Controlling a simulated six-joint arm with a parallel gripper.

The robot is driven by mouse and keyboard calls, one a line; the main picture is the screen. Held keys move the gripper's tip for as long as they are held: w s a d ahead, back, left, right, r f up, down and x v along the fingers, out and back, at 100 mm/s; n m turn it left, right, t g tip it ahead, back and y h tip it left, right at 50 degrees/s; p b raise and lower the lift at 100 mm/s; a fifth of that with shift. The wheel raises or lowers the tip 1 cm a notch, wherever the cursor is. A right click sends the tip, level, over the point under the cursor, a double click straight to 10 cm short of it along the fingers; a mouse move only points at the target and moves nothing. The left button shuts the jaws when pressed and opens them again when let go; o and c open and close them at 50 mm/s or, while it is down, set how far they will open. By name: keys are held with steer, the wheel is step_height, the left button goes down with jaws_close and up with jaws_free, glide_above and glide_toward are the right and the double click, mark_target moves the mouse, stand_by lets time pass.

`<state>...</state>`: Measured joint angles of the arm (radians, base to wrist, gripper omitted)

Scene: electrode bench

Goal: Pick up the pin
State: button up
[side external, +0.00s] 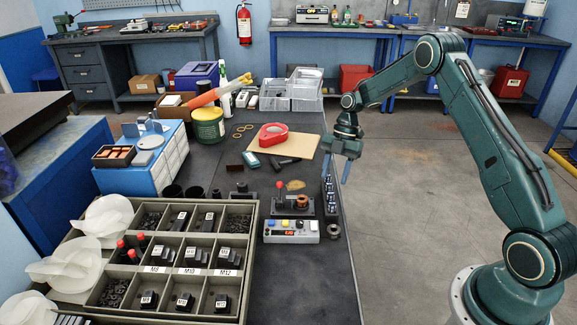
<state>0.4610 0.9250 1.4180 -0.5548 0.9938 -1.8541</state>
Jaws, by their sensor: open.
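My gripper (334,178) hangs pointing down over the right edge of the dark bench, with its two blue-grey fingers apart and nothing seen between them. Just below the fingertips is a narrow dark rack (330,196) holding several small, shiny pin-like pieces in a row. Which of them is the pin, I cannot tell at this size. The fingers partly overlap the rack's far end in this view, and whether they touch it is unclear. Several red-topped pieces (130,250) also stand in the compartment tray at the left.
A control box with coloured buttons (291,231) and a red-knobbed lever device (281,200) stand left of the rack. The compartment tray (250,270) fills the front left. A red tape dispenser (273,136) lies behind. The bench's front right is clear.

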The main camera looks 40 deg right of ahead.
mark_target(332, 189)
steer(key=shift+a+f, duration=0.1)
steer(key=shift+f, duration=0.15)
steer(key=shift+s, duration=0.1)
steer(key=shift+x, duration=2.55)
steer(key=shift+s, duration=0.15)
steer(key=shift+c, duration=0.3)
jaws_close()
